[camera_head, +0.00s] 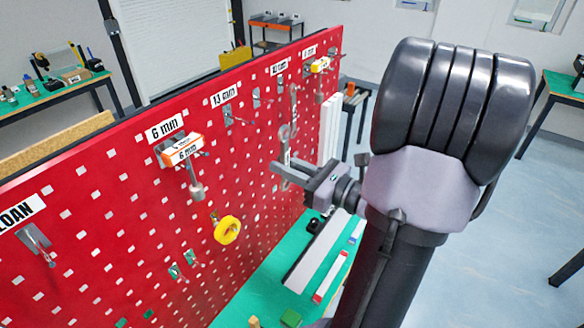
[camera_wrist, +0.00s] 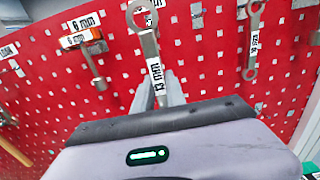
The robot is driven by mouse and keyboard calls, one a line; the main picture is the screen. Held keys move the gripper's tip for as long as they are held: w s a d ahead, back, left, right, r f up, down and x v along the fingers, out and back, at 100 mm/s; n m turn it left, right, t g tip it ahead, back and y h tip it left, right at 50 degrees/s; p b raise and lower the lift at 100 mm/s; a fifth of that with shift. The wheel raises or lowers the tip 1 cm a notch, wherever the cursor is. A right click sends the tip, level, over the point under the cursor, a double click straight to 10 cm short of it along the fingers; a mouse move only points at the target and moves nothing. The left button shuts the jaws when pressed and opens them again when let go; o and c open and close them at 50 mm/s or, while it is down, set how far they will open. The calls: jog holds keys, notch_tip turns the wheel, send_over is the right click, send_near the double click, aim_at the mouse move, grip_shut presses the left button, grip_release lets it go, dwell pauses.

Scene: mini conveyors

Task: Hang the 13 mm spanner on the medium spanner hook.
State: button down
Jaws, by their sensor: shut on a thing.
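My gripper (camera_head: 283,167) is shut on the 13 mm spanner (camera_wrist: 150,45), close in front of the red pegboard (camera_head: 110,200). In the wrist view the spanner stands nearly upright between the fingers (camera_wrist: 160,88), with its white 13 mm label low on the shank and its upper end near the picture's top edge. In the head view its ring end (camera_head: 287,132) shows just above the fingers. The hook (camera_head: 236,118) under the 13 mm sign (camera_head: 225,94) appears empty, left of my gripper. I cannot tell whether the spanner touches the board.
A 10 mm spanner (camera_wrist: 253,40) hangs to the right in the wrist view. A 6 mm tool (camera_head: 187,155) and a yellow tape roll (camera_head: 227,230) hang at the left. The green bench (camera_head: 262,265) below carries a long grey strip and small items.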

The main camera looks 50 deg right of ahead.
jog(key=w, duration=0.7)
jog(key=w+a+p, duration=0.1)
jog(key=w, duration=0.3)
jog(key=shift+w+f, duration=0.15)
jog(key=shift+f+b, duration=0.4)
jog(key=shift+b, duration=0.15)
jog(key=c, duration=1.3)
grip_release()
